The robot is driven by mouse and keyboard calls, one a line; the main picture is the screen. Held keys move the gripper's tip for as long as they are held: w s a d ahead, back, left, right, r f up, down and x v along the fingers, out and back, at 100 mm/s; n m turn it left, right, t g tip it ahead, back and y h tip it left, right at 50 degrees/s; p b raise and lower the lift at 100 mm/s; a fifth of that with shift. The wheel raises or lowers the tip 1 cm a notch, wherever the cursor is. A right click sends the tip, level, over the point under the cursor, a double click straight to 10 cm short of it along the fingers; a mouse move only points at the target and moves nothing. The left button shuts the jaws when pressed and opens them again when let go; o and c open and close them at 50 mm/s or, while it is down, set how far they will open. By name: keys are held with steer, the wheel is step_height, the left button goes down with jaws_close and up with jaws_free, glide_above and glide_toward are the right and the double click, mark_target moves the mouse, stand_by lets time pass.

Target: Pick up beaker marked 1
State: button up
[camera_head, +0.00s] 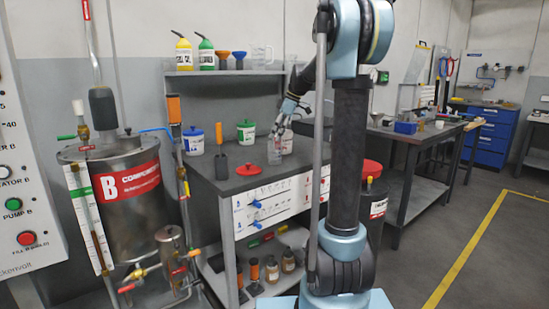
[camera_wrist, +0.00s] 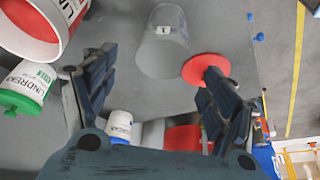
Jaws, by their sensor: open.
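The clear beaker marked 1 (camera_wrist: 165,50) stands on the grey bench top in the wrist view, with a small white label showing the 1. It lies ahead of my gripper (camera_wrist: 158,64), between the lines of the two fingers. The fingers are spread apart with nothing between them. In the head view the clear beaker (camera_head: 274,153) stands on the bench, and my gripper (camera_head: 279,128) is just above it, pointing down. The label is too small to read there.
A red lid (camera_head: 248,169) lies near the beaker; in the wrist view it (camera_wrist: 203,68) is close to the right finger. A white tub with red marking (camera_wrist: 38,22) and a green-lidded tub (camera_wrist: 26,88) stand at left. A shelf (camera_head: 225,72) with bottles is behind.

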mark_target(275, 143)
steer(key=x, duration=0.5)
steer(key=shift+s+d, duration=0.15)
steer(key=shift+d, duration=0.05)
steer(key=c, duration=1.1)
